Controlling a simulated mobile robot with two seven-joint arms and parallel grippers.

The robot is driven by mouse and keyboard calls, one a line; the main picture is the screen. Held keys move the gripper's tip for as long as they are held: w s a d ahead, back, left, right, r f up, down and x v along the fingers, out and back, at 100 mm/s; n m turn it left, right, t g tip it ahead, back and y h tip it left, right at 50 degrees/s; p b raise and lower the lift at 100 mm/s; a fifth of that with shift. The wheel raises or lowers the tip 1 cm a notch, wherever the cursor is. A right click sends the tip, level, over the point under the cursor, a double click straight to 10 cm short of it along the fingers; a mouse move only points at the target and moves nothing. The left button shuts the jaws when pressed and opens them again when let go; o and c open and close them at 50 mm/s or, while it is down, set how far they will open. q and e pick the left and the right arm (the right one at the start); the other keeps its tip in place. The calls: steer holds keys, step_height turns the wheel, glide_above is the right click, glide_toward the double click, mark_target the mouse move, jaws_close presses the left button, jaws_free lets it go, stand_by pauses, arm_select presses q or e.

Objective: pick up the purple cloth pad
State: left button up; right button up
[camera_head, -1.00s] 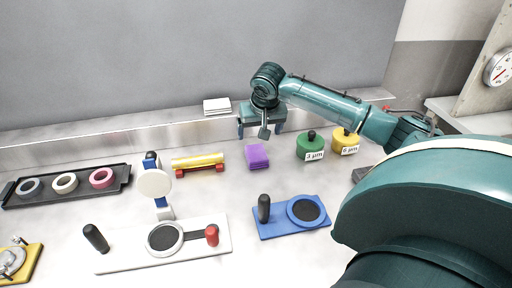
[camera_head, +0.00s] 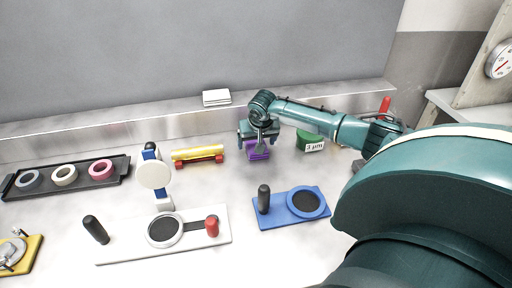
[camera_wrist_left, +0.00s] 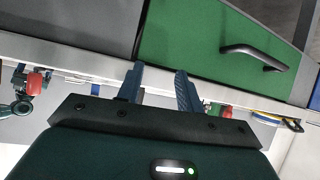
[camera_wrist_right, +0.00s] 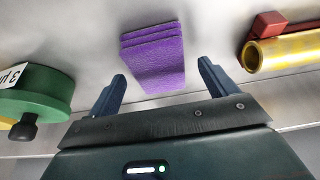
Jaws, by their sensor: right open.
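The purple cloth pad (camera_head: 259,155) lies on the pale bench top, partly hidden by my right gripper (camera_head: 258,141) above it. In the right wrist view the pad (camera_wrist_right: 153,62) shows as a layered, ribbed purple block. My right gripper (camera_wrist_right: 162,72) is open, with one finger on each side of the pad's near part and gaps on both sides. I cannot tell whether the fingertips are down at its height. My left gripper (camera_wrist_left: 160,72) is open and empty, facing a green drawer front; it is not in the head view.
A green 3 µm jar (camera_head: 310,142) stands close right of the pad, and a yellow bar on red blocks (camera_head: 198,154) to its left. A blue plate with a black knob (camera_head: 281,222) lies in front. A white block (camera_head: 216,97) sits on the back ledge.

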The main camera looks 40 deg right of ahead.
steer(key=shift+w+f, duration=0.1)
steer(key=shift+f, duration=0.2)
steer(key=shift+d+f+p, duration=0.1)
steer(key=shift+f+p, duration=0.15)
steer(key=shift+p, duration=0.1)
stand_by(0.4)
steer(key=c, duration=1.1)
